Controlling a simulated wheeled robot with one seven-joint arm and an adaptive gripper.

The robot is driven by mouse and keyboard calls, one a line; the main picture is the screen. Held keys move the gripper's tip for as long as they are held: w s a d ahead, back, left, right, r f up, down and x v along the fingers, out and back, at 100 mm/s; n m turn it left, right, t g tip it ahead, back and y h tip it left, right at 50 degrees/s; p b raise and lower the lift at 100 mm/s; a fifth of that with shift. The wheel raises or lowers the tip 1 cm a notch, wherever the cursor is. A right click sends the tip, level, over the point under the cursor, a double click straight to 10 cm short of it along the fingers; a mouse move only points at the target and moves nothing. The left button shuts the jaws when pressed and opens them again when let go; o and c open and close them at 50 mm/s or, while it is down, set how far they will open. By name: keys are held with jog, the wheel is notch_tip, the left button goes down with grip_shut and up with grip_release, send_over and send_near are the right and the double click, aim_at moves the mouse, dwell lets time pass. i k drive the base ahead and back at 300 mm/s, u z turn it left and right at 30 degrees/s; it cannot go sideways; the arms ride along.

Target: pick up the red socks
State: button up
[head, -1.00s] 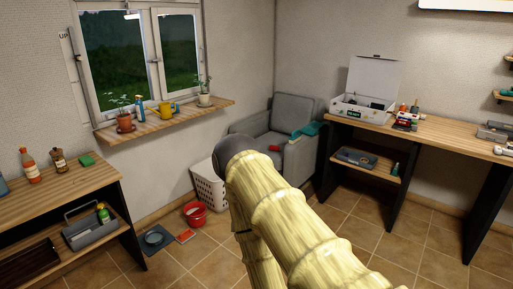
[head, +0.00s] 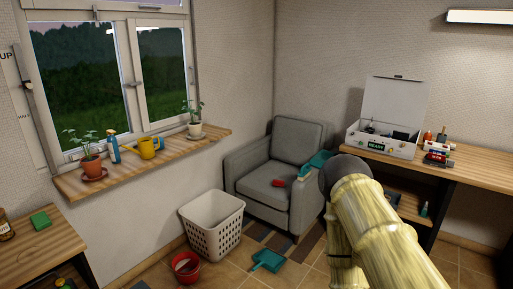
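A small red bundle, which looks like the red socks (head: 278,182), lies on the seat of the grey armchair (head: 262,178) in the head view. It is too small to make out as separate socks. My bent arm fills the lower right of the view, to the right of the armchair. My gripper is not in view, and nothing held can be seen.
A white laundry basket (head: 212,226) stands left of the armchair. A red bucket (head: 186,268) and a teal dustpan (head: 268,260) are on the floor in front. A teal cloth (head: 316,163) hangs over the right armrest. A workbench (head: 480,170) runs along the right wall.

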aim_at(276, 182)
jog(key=z, duration=0.15)
jog(key=i, duration=2.85)
jog(key=u, duration=0.35)
